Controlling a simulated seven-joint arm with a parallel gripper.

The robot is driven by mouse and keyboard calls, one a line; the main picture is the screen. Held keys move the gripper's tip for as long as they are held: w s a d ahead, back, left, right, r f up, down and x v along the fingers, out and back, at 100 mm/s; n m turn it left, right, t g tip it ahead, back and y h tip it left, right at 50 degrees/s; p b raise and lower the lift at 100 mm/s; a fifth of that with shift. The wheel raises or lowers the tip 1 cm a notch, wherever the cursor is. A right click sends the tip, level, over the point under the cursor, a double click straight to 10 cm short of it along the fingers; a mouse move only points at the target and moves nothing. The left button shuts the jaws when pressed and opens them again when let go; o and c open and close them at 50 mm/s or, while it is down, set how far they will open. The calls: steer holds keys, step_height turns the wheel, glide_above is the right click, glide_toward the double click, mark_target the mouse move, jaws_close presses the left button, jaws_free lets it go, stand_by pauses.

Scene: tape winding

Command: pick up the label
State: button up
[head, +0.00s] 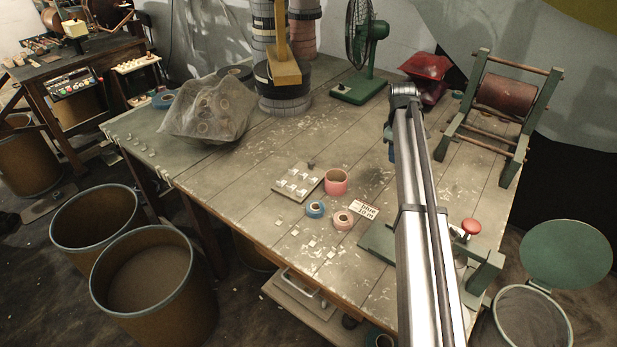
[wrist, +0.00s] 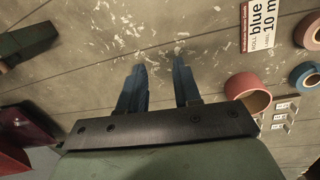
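The label is a white card with printed text, "blue" and "10 m" among it, and a red strip along one edge. It lies flat on the table in the head view (head: 367,210), and at the upper right in the wrist view (wrist: 262,22). My gripper (wrist: 160,64) is open and empty, its two blue fingers apart over bare table. In the wrist view the label is to the right of the fingers, clear of them. In the head view my gripper is mostly hidden by my arm, farther back on the table than the label.
A pink roll (head: 336,182), a blue roll (head: 315,209) and a pale pink roll (head: 343,220) are near the label. A tray of small white pieces (head: 298,182) sits left of them. A green fan (head: 362,85) and a winding frame (head: 500,110) stand at the back.

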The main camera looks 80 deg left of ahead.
steer(key=s+a+r+n, duration=0.1)
steer(key=s+a, duration=0.1)
steer(key=s, duration=0.6)
steer(key=s+a+r, duration=0.2)
steer(key=s+a, duration=0.1)
steer(key=s, duration=0.6)
steer(key=r+n+g, duration=0.1)
glide_above(303, 174)
steer(key=s+d, duration=0.2)
steer(key=f, duration=0.8)
steer(key=shift+w+a+f, duration=0.1)
steer(key=shift+w+a, duration=0.05)
steer(key=shift+w, duration=0.25)
steer(key=f, duration=0.2)
steer(key=d+f, duration=0.1)
steer(key=f, duration=0.1)
steer(key=shift+w, duration=0.15)
steer(key=shift+a+f, duration=0.1)
steer(key=shift+f, duration=0.5)
jaws_close()
